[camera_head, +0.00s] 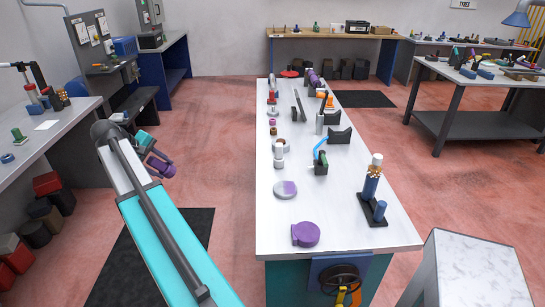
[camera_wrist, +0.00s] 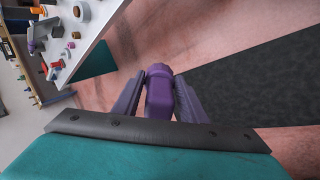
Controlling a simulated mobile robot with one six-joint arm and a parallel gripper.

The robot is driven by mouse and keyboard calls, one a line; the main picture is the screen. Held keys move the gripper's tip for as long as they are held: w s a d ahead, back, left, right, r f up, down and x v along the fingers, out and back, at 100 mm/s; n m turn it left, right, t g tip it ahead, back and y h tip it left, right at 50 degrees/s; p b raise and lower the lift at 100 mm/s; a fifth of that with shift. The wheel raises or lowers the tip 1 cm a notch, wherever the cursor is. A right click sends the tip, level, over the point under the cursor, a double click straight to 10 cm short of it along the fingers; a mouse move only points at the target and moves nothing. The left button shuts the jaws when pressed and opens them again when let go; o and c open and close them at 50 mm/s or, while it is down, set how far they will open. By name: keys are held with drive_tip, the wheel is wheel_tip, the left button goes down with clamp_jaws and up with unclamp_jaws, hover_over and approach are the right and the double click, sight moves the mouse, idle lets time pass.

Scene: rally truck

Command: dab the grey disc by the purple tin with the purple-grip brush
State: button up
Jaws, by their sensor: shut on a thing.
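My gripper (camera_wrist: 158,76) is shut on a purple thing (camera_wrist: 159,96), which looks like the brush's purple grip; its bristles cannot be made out. In the head view my gripper (camera_head: 155,160) is out over the floor, left of the long white bench and apart from it. A grey disc (camera_head: 279,188) lies flat on the near part of the bench, with a purple patch on its right side. The purple tin (camera_head: 305,234) lies close by, nearer the bench's front edge.
Dark mats lie on the floor.

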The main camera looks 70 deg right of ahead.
drive_tip(key=s+d+f+m+g, duration=0.1)
drive_tip(key=s+d+f+m, duration=0.1)
drive_tip(key=s+d, duration=1.2)
drive_tip(key=s+d+f+m+g+y+p, duration=0.1)
drive_tip(key=s+d+f+m+g, duration=0.1)
drive_tip(key=s+d, duration=1.2)
wheel_tip(320, 180, down, 2)
drive_tip(key=s+m, duration=0.1)
drive_tip(key=s, duration=0.1)
drive_tip(key=shift+s+d+p, duration=0.3)
drive_tip(key=shift+s+d, duration=0.05)
drive_tip(key=shift+s, duration=0.05)
drive_tip(key=shift+f, duration=0.1)
